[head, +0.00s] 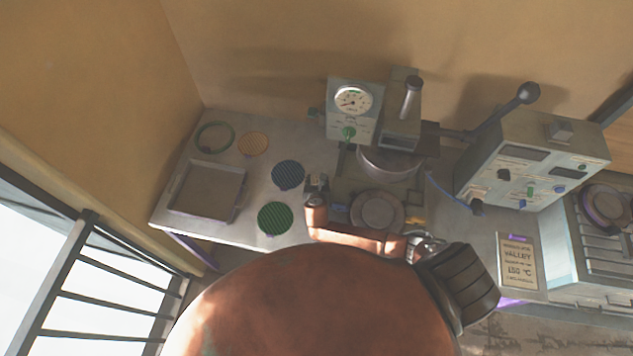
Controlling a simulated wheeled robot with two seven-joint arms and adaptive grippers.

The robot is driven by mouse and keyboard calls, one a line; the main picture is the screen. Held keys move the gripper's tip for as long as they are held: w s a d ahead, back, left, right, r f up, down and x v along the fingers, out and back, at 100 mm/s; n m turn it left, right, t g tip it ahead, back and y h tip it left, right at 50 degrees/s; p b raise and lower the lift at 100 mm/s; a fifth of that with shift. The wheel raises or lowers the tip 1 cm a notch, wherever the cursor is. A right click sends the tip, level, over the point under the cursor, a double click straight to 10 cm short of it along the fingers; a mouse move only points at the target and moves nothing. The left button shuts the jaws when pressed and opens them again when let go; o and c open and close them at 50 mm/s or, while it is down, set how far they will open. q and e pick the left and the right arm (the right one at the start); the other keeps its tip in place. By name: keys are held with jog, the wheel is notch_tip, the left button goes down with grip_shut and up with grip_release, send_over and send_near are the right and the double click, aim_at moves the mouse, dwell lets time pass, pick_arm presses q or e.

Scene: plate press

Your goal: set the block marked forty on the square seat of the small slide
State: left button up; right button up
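My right gripper (317,193) seems to be the small dark and copper part at the left end of a copper-lit bar, in front of the press (395,150). Whether its fingers are open, or hold anything, is not clear. My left gripper is not in view. A small grey block (560,130) sits on top of the control box (530,165) at the right; no forty can be read on it. I cannot pick out the small slide or its square seat for sure. A round plate (377,212) lies at the press front. My own arm hides the area below it.
On the left of the bench lie a shallow tray (240,204), a green ring (215,124) and several coloured discs (288,174). A dial unit (352,105) stands beside the press. A long black-knobbed lever (495,112) reaches right. A sign (518,262) stands at the front right.

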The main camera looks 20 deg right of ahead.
grip_shut()
jog(key=shift+r, duration=0.1)
jog(key=shift+r, duration=0.5)
jog(key=s+a+r, duration=0.7)
jog(key=a+r, duration=0.5)
jog(key=w+d+r+n+t+y+b, duration=0.1)
jog(key=d+r+n+y+b, duration=0.3)
jog(key=r+b, duration=0.5)
jog(key=shift+d+r+n+y, duration=0.3)
jog(key=shift+d+r+n, duration=0.3)
jog(key=shift+r, duration=0.35)
jog(key=shift+w, duration=0.1)
